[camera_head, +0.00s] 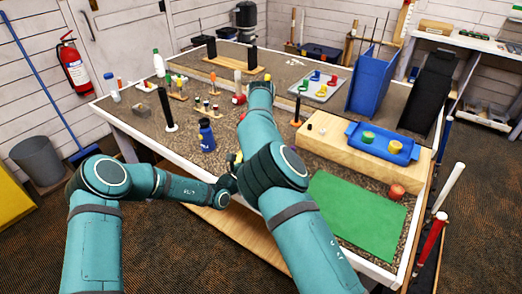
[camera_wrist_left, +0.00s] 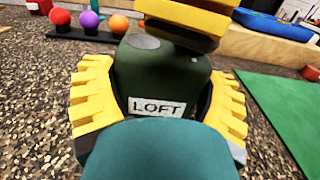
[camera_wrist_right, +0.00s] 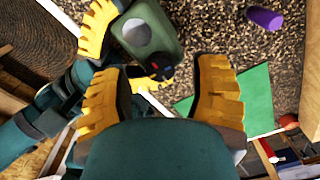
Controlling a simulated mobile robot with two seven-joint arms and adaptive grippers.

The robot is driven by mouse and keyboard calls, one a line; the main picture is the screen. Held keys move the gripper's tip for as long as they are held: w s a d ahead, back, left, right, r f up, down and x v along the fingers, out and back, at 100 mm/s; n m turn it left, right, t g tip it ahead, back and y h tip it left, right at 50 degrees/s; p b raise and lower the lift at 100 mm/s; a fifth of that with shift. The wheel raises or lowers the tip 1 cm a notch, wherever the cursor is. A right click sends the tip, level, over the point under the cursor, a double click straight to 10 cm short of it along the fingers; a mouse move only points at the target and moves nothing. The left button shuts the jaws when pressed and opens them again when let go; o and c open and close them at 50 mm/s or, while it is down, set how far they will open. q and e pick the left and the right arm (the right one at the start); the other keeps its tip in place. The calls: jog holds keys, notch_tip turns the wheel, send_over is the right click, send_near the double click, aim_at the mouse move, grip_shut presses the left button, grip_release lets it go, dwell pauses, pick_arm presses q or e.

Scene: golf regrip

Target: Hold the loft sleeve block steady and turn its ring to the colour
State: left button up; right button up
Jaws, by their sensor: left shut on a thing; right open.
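The loft sleeve block (camera_wrist_left: 160,75) is dark green with a white LOFT label, and stands between the yellow fingers of my left gripper (camera_wrist_left: 158,110), which is shut on it. In the right wrist view the block (camera_wrist_right: 165,22) shows a grey disc on one face and a dark round part (camera_wrist_right: 158,70) with a red mark; I cannot tell if that is the ring. My right gripper (camera_wrist_right: 160,95) is open, its fingers empty and close to the block. One of its yellow fingers crosses above the block in the left wrist view. In the head view my arms hide the block.
A green mat (camera_head: 350,215) lies at the front right of the table. Behind it a wooden box (camera_head: 340,150) carries a blue tray (camera_head: 370,152). Several coloured balls (camera_wrist_left: 90,20) sit on a black stand beyond the block. A blue bottle (camera_head: 206,135) stands left of my right arm.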

jog(key=shift+f, duration=0.65)
grip_shut()
jog(key=shift+n, duration=0.3)
jog(key=n, duration=1)
jog(key=shift+n, duration=1.9)
